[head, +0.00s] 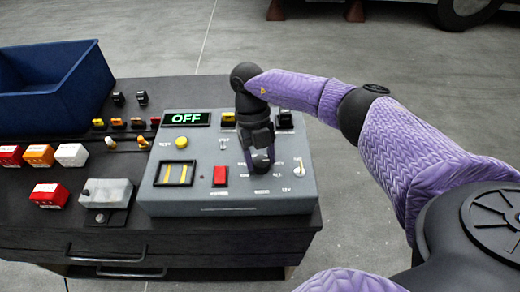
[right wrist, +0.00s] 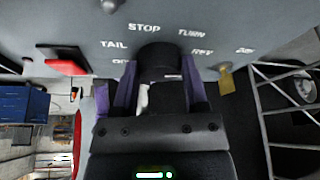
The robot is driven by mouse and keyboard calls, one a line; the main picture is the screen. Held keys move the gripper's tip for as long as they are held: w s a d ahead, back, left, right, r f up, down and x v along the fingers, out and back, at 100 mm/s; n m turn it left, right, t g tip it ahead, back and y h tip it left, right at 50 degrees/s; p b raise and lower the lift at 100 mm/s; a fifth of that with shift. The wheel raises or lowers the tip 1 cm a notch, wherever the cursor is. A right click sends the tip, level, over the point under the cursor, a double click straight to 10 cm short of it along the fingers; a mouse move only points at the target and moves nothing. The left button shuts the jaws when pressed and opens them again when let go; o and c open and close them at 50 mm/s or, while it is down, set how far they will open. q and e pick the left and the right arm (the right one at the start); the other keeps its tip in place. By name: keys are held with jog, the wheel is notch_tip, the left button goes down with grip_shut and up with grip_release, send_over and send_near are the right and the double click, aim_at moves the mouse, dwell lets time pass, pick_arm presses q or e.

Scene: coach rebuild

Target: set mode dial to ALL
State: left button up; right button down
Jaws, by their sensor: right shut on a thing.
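The grey control box (head: 230,194) stands on the dark cabinet. Its display (head: 187,119) reads OFF in green. My right gripper (head: 262,158) points down at the box's top and is shut on the black mode dial, which its fingers mostly hide in the head view. In the right wrist view the dial (right wrist: 160,58) sits between the purple-sided fingers (right wrist: 160,90). White labels ring it; STOP, TAIL and TURN read clearly, others are partly hidden or blurred. The dial's pointer direction cannot be told. My left gripper is not in view.
On the box are a red rocker switch (head: 220,175), a yellow button (head: 181,142), a yellow-striped panel (head: 175,173) and a small knob (head: 299,169). Left are red, orange and white blocks (head: 39,155), a grey device (head: 106,192) and a blue bin (head: 60,90).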

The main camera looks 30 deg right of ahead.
jog(key=m+p, duration=0.1)
jog(key=m+y+p, duration=0.1)
jog(key=m+p, duration=0.1)
jog(key=shift+d+r+m, duration=0.1)
jog(key=shift+r+m, duration=0.1)
jog(key=shift+m, duration=0.1)
jog(key=m+t+y+p, duration=0.1)
jog(key=m+p, duration=0.2)
jog(key=shift+s+d+f+m, duration=0.1)
jog(key=shift+m, duration=0.3)
jog(key=shift+m+t+y+p, duration=0.3)
jog(key=shift+m+t+p, duration=0.1)
jog(key=shift+p, duration=0.1)
jog(key=shift+f+m+p, duration=0.1)
jog(key=shift+m+p, duration=0.2)
jog(key=shift+m, duration=0.1)
jog(key=shift+c, duration=0.5)
grip_release()
